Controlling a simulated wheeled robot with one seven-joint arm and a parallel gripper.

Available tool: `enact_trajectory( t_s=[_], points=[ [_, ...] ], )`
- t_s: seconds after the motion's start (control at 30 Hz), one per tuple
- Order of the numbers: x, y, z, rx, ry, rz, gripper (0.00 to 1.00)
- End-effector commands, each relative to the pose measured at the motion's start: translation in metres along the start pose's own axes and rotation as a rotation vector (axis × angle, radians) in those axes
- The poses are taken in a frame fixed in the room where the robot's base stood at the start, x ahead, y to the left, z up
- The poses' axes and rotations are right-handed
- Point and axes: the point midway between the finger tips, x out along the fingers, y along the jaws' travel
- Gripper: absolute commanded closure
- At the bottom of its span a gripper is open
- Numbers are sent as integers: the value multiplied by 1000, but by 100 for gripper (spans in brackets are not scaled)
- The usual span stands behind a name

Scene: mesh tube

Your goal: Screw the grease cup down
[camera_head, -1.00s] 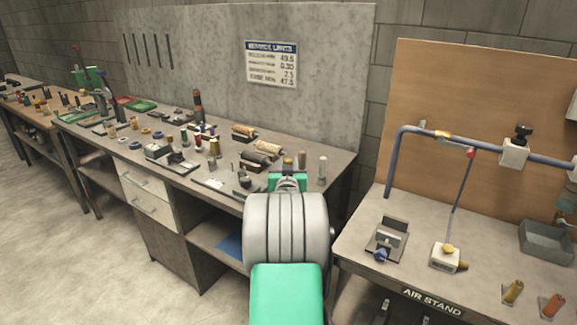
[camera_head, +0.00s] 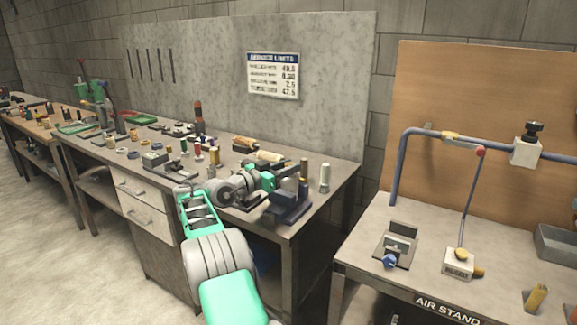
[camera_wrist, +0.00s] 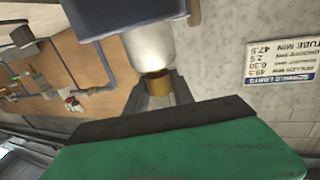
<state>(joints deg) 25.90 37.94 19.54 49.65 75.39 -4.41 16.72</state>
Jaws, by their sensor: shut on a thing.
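In the wrist view, my gripper (camera_wrist: 160,90) has its two grey fingers closed around a small brass-coloured piece (camera_wrist: 157,78), which looks like the grease cup. A pale, cloudy cylinder (camera_wrist: 150,45) adjoins the brass piece, and its other end meets a dark body (camera_wrist: 120,12). Whether the threads are engaged cannot be seen. The fingertips are too small to make out there.
A pale upright cylinder (camera_head: 325,178) stands near the bench's right edge. Tan rollers (camera_head: 268,157) and many small parts lie behind and left of my arm. To the right is the air stand table (camera_head: 365,262) with a blue pipe (camera_head: 397,170). A wall sign (camera_head: 273,75) hangs behind.

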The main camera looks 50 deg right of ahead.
Motion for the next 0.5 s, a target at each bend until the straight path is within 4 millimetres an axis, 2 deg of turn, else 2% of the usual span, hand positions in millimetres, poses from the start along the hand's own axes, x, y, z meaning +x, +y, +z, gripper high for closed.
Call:
enact_trajectory(
  t_s=[0.5],
  points=[
    [1, 0, 3, -5, -2, 98, 100]
  ],
)
